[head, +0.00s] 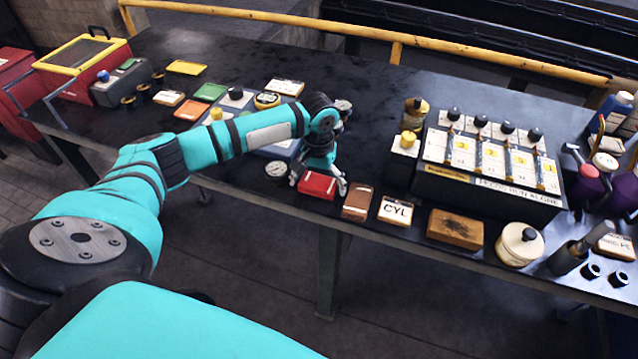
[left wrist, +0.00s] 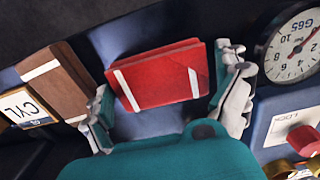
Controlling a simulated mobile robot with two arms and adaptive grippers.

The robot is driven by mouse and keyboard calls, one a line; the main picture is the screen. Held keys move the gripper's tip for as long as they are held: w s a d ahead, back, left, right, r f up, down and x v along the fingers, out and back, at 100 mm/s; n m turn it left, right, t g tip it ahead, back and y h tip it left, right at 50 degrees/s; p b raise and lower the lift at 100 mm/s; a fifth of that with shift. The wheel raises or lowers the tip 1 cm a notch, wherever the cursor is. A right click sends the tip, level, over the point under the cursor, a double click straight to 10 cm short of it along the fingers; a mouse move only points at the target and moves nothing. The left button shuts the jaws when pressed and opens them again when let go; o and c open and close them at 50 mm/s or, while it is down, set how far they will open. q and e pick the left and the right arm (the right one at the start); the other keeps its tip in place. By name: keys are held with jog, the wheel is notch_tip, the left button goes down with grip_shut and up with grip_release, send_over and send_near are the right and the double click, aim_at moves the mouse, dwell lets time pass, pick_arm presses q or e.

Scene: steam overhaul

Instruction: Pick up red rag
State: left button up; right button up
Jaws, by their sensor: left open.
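The red rag (head: 317,186) is a flat folded red piece lying near the front edge of the dark bench. In the left wrist view the red rag (left wrist: 160,76) shows two white stripes and lies between my fingers. My left gripper (head: 320,179) points down over it, open, with one finger on each side. In the left wrist view the left gripper (left wrist: 166,84) has its right finger close to the rag's edge; I cannot tell whether either finger touches it. My right gripper is not in view.
A brown folded piece (head: 357,202) and a CYL card (head: 396,211) lie just right of the rag. A round gauge (head: 276,169) on a blue box stands just left. A labelled black panel (head: 490,172) stands farther right. A yellow rail (head: 397,45) runs behind the bench.

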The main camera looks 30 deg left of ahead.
aim_at(319, 182)
pick_arm(q)
jog(key=shift+c, duration=0.4)
jog(key=c, duration=0.9)
jog(key=shift+r, duration=0.15)
jog(key=shift+r, duration=0.55)
notch_tip(319, 182, up, 2)
jog(key=shift+s+r+b, duration=0.1)
jog(key=shift+r+b, duration=0.05)
jog(key=shift+b, duration=0.4)
jog(key=shift+s+d+r+b, duration=0.3)
jog(key=shift+s+d, duration=0.35)
jog(key=shift+s, duration=1.9)
jog(key=shift+s+d+r+b, duration=0.2)
jog(key=shift+s+d, duration=0.4)
jog(key=shift+s, duration=2)
jog(key=shift+s+d+r+b, duration=0.3)
jog(key=shift+s+d, duration=0.35)
jog(key=shift+s, duration=1.9)
jog(key=shift+f, duration=0.1)
